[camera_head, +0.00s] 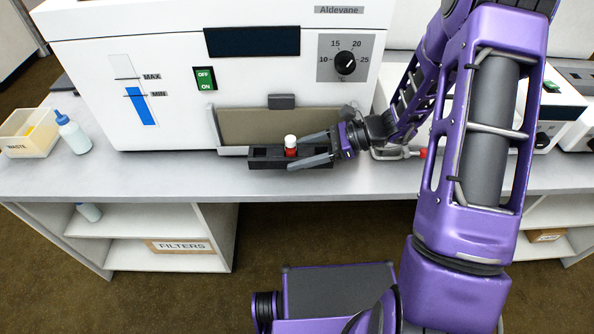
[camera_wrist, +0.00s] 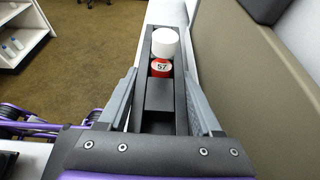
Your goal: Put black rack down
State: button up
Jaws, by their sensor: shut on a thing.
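The black rack (camera_head: 262,161) is a long dark holder at the front of the white machine, over the grey bench top. A red vial with a white cap (camera_head: 291,147) stands upright in it. In the wrist view the rack (camera_wrist: 160,93) runs away between the fingers, and the vial (camera_wrist: 161,66) shows a label reading 57. My gripper (camera_head: 306,152) is shut on the rack, one grey finger along each long side. I cannot tell whether the rack's underside touches the bench.
The white machine (camera_head: 160,60) has an opening with a tan panel (camera_head: 262,127) just behind the rack. A squeeze bottle (camera_head: 72,132) and a waste bin (camera_head: 28,133) stand at the left. Bare bench (camera_head: 150,176) lies left of the rack, with its front edge close.

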aim_at(299, 177)
jog(key=shift+f+b, duration=0.5)
jog(key=shift+f, duration=2.45)
jog(key=shift+f, duration=0.2)
jog(key=o, duration=1.5)
jog(key=shift+r, duration=0.1)
jog(key=shift+d+r, duration=0.1)
jog(key=shift+r, duration=0.1)
jog(key=p+v, duration=0.1)
jog(key=v, duration=1.1)
